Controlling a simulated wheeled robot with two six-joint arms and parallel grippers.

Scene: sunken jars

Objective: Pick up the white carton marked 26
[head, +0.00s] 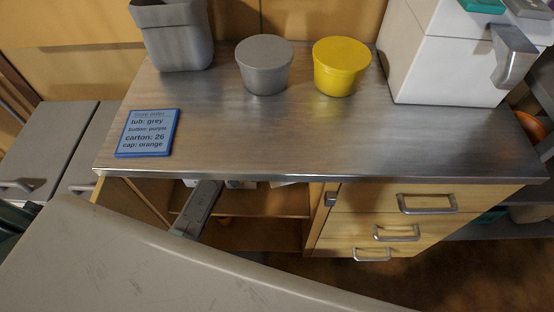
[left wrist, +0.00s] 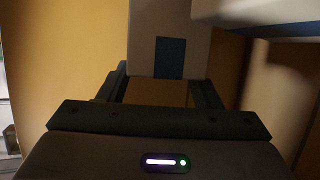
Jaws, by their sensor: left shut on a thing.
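A white carton (left wrist: 146,40) with a dark blue panel (left wrist: 169,58) stands in front of my left gripper (left wrist: 165,84) in the left wrist view. The gripper is shut on it, one finger at each side. No number can be read on the panel. In the head view my left arm reaches into the open cupboard under the counter, and the fingertips are hidden by the counter edge. Small white tops (head: 240,184) show just below that edge; I cannot tell which is the held carton. My right gripper is not in view.
The steel counter (head: 300,135) overhangs the cupboard. On it are a blue card (head: 148,133) reading "carton: 26", a grey tub (head: 264,66), a yellow tub (head: 341,68), a grey bin (head: 178,40) and a white machine (head: 440,65). Wooden drawers (head: 400,220) flank the opening.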

